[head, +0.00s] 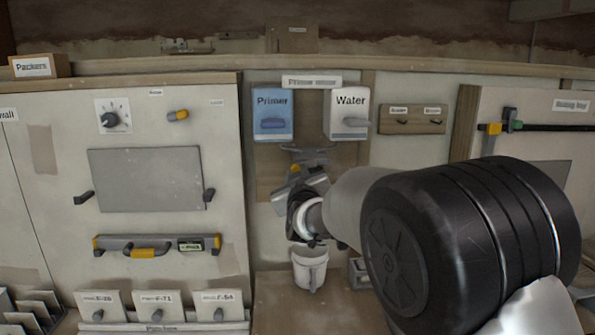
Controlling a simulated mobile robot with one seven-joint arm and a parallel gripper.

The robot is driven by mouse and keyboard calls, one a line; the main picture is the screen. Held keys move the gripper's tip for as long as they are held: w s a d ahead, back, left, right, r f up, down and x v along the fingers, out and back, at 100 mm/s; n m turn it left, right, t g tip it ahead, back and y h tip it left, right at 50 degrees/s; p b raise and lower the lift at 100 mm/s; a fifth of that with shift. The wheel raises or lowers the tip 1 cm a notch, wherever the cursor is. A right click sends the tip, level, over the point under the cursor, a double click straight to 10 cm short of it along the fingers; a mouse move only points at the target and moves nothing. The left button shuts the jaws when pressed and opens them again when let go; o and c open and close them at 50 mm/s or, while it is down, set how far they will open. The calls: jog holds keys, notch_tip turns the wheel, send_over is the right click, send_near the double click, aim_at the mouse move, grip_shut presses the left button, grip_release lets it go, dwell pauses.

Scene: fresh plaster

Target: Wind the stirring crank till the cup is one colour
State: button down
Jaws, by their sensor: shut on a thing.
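A white cup (310,268) with a handle towards me stands upright under the primer mixer, between the blue Primer box (273,114) and the white Water box (347,114) above. My gripper (296,182) reaches up to the mixer just above the cup. It is shut on a part there that I take to be the stirring crank (294,170), a small yellow and grey piece. My own wrist and arm hide most of the crank. The inside of the cup and its colour cannot be made out.
My arm fills the right foreground. A panel with a dial (113,117), a grey plate (146,180) and a level (155,245) is on the left. Labelled sample blocks (158,305) stand below it. A board with two small hooks (412,120) hangs right of the Water box.

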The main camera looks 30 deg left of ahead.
jog(key=shift+w+d+f+n+b, duration=0.3)
jog(key=shift+d+f+n+b, duration=0.3)
jog(key=shift+n, duration=1.45)
jog(key=shift+w+d+f+n+b, duration=0.3)
jog(key=shift+f+n, duration=0.35)
jog(key=shift+n, duration=1.45)
jog(key=shift+w+d+f+n+b, duration=0.25)
jog(key=shift+d+f+n+b, duration=0.3)
jog(key=shift+n, duration=1.5)
jog(key=shift+f, duration=0.1)
jog(key=c, duration=1.5)
grip_release()
jog(key=shift+c, duration=0.2)
jog(key=v, duration=1.7)
jog(key=shift+p, duration=0.4)
